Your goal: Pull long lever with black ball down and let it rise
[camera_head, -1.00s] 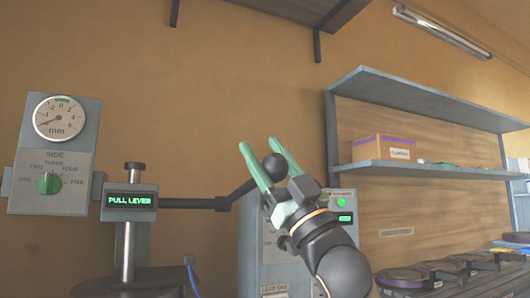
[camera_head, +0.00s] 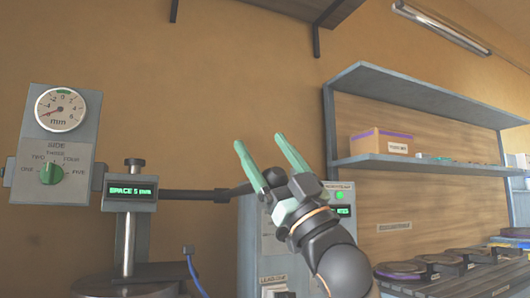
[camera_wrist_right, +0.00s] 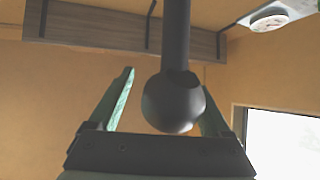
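The long dark lever (camera_head: 195,195) runs right from the press column. Its black ball (camera_head: 275,177) shows at my right gripper in the head view, partly hidden by it. In the right wrist view the ball (camera_wrist_right: 172,102) hangs at the end of its rod, between the two green fingers. My right gripper (camera_head: 260,148) is open, with its fingers spread and pointing up past the ball. The ball sits low between the fingers, near the palm; I cannot tell whether it touches. The display (camera_head: 131,190) reads "SPACE 5" and a blurred unit. My left gripper is out of view.
A dial gauge (camera_head: 60,110) and green selector knob (camera_head: 52,174) are on the grey panel at left. A grey box with a green lamp (camera_head: 339,195) stands behind my right gripper. Shelving (camera_head: 430,165) with a cardboard box (camera_head: 382,143) is at right.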

